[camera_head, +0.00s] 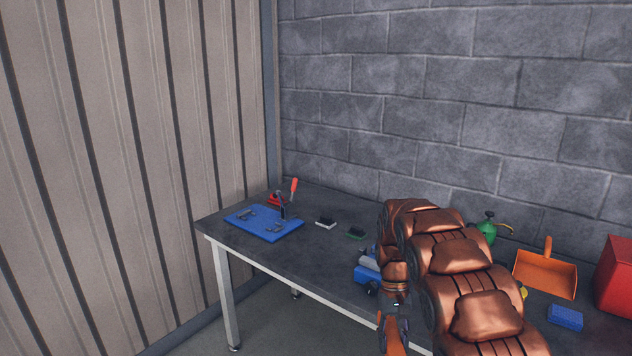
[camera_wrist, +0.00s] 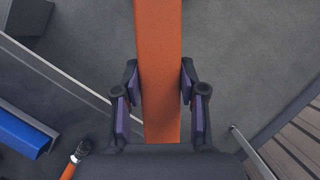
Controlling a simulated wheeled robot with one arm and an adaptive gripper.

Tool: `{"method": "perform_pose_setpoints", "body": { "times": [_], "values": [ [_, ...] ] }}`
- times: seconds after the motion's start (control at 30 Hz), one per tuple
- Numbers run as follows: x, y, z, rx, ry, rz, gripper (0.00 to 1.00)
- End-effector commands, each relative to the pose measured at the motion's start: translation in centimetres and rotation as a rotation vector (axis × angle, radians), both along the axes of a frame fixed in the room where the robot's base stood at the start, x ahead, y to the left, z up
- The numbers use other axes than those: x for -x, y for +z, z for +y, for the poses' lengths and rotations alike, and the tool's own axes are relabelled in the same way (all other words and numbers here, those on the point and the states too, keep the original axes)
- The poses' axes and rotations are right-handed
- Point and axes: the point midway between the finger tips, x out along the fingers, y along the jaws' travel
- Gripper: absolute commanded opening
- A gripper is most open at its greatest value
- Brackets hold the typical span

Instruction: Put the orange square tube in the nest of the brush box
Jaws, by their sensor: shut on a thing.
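The orange square tube is held in my gripper. In the wrist view the tube (camera_wrist: 160,50) runs from the top edge down between the two fingers (camera_wrist: 159,88), which press on its sides. In the head view the orange tube (camera_head: 393,337) shows low, below my copper-coloured arm, in front of the table's front edge. My gripper (camera_head: 398,308) is partly hidden there. A blue box-like thing (camera_head: 367,276) stands at the table front beside my arm, partly covered by it. I cannot tell whether it is the brush box, and no nest is clearly visible.
The dark table (camera_head: 320,260) carries a blue mat (camera_head: 265,223) with tools, two small brushes (camera_head: 326,222), a green can (camera_head: 487,231), an orange dustpan (camera_head: 546,270), a blue block (camera_head: 566,317) and a red box (camera_head: 614,275). Walls stand behind and left.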

Motion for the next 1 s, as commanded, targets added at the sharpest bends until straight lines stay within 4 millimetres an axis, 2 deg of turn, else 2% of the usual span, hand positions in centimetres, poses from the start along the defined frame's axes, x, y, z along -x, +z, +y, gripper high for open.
{"method": "perform_pose_setpoints", "body": {
  "times": [0.03,0.3,0.5,1.0],
  "values": [
    [0.0,-1.0,-0.1,0.0,-0.002,0.0,0.0],
    [0.0,-4.2,-0.1,0.0,-0.004,0.001,0.0],
    [0.0,-6.0,-0.1,-0.001,-0.006,0.001,0.0],
    [0.0,-6.2,-0.1,0.0,-0.005,0.001,0.0]
  ]
}}
